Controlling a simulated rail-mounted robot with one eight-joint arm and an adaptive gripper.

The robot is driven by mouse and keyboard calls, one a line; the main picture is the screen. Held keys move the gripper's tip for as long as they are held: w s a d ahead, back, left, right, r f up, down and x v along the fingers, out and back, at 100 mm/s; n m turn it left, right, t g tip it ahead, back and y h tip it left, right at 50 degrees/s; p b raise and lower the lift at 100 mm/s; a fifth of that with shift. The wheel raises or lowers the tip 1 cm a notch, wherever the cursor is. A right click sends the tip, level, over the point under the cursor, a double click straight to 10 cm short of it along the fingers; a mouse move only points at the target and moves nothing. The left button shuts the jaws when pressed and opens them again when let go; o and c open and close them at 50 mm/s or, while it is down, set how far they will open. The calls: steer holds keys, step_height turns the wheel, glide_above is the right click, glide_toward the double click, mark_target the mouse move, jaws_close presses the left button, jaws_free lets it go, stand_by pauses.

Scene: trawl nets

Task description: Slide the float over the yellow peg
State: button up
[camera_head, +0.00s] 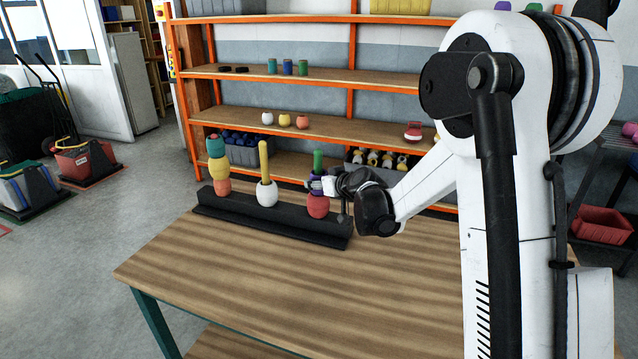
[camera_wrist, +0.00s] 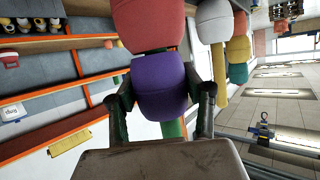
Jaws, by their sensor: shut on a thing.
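The yellow peg (camera_head: 264,160) stands upright in the middle of a black base, with a white float (camera_head: 267,194) around its foot. The green peg (camera_head: 318,160) to its right carries a red float (camera_head: 318,207) at the bottom. My gripper (camera_head: 328,185) is shut on a purple float (camera_head: 315,186), which is around the green peg just above the red float. In the wrist view the purple float (camera_wrist: 162,88) sits between both fingers, with the green peg (camera_wrist: 172,128) showing past it. The yellow peg (camera_wrist: 220,82) also shows there.
The black base (camera_head: 240,218) lies along the back of the wooden table (camera_head: 270,280). Its left peg holds a stack of orange, yellow and teal (camera_head: 215,147) floats. The front of the table is clear. Orange-framed shelves (camera_head: 340,125) with small floats stand behind.

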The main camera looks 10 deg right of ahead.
steer(key=shift+a+r+p, duration=0.15)
steer(key=shift+r+p, duration=3.95)
steer(key=shift+r, duration=3.75)
steer(key=shift+c, duration=0.2)
